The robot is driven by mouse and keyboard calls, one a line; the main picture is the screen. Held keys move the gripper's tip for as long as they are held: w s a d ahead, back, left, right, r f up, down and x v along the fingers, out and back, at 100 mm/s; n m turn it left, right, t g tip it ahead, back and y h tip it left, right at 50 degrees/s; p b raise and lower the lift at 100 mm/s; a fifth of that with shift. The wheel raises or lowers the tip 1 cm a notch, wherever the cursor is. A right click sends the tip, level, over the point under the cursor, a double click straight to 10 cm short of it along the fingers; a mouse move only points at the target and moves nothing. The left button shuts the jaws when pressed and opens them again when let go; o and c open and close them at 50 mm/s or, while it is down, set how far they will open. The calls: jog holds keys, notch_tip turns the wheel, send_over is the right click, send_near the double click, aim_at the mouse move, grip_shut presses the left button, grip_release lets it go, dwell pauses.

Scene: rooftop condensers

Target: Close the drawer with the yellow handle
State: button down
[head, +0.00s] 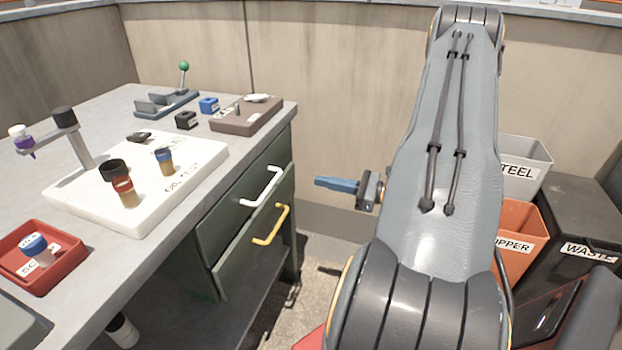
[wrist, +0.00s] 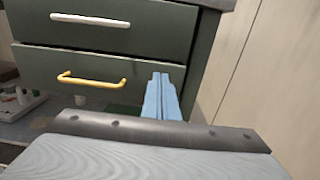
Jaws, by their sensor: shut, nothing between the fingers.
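The drawer with the yellow handle (head: 270,226) is the lower of two green drawers under the bench. Its green front (wrist: 110,76) also shows in the wrist view, with the yellow handle (wrist: 92,78) left of my fingers. The lower front seems to stand slightly proud of the upper one, but I cannot tell by how much. My gripper (head: 319,181) has blue fingers, shut and empty, pointing left towards the drawers. In the head view it is right of the yellow handle and apart from it. In the wrist view my fingertips (wrist: 160,76) overlap the right end of the lower front; contact cannot be told.
The upper drawer has a white handle (head: 261,187) and looks shut. The bench top (head: 120,100) holds a white tray (head: 75,195), a red tray (head: 20,262) and small parts. Steel, copper and waste bins (head: 575,215) stand at right. Floor (head: 325,265) beside the drawers is open.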

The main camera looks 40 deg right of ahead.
jog(key=v, duration=0.6)
jog(key=b, duration=1.5)
send_near(285, 177)
jog(key=x, duration=0.6)
jog(key=shift+a, duration=0.25)
jog(key=shift+w, duration=0.1)
